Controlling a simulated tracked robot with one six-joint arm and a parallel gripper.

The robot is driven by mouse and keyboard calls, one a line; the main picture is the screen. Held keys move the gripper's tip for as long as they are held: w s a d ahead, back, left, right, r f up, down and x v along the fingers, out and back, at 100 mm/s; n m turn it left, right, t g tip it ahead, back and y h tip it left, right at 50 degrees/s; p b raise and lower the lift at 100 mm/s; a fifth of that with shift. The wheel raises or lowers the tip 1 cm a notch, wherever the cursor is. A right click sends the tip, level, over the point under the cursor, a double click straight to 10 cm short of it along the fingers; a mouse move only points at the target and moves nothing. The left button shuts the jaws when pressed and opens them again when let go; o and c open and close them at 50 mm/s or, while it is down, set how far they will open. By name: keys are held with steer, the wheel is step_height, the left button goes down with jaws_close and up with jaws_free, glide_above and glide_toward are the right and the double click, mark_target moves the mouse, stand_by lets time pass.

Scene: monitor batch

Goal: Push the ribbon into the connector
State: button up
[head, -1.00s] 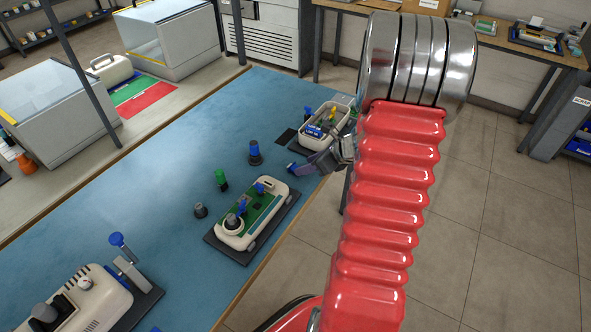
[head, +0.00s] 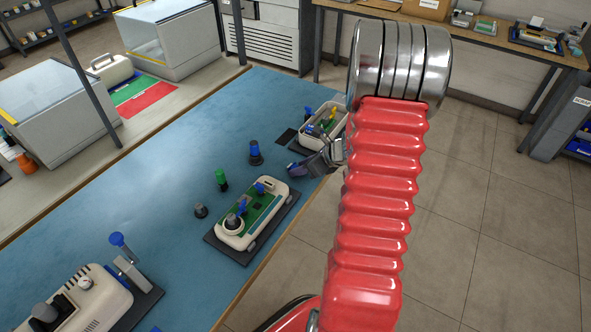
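A white device housing (head: 240,240) with a green circuit board (head: 262,212) sits on a dark base plate near the right edge of the blue table. Blue-topped parts and a round grey-and-white part stand on it. I cannot make out the ribbon or the connector at this size. My gripper (head: 305,167) is small and partly covered by my red arm. It hangs over the table's right edge, behind and right of the housing, beside a white bin (head: 308,138). Whether its fingers are open or hold anything cannot be told.
A green-topped peg (head: 221,180), a grey knob (head: 200,210) and a blue-topped post (head: 255,153) stand behind the housing. Another white device (head: 95,305) with a blue-topped lever is at front left. The blue table (head: 130,195) is clear at centre left.

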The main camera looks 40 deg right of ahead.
jaws_close()
steer(key=shift+r, duration=0.5)
stand_by(0.9)
steer(key=shift+r, duration=2.4)
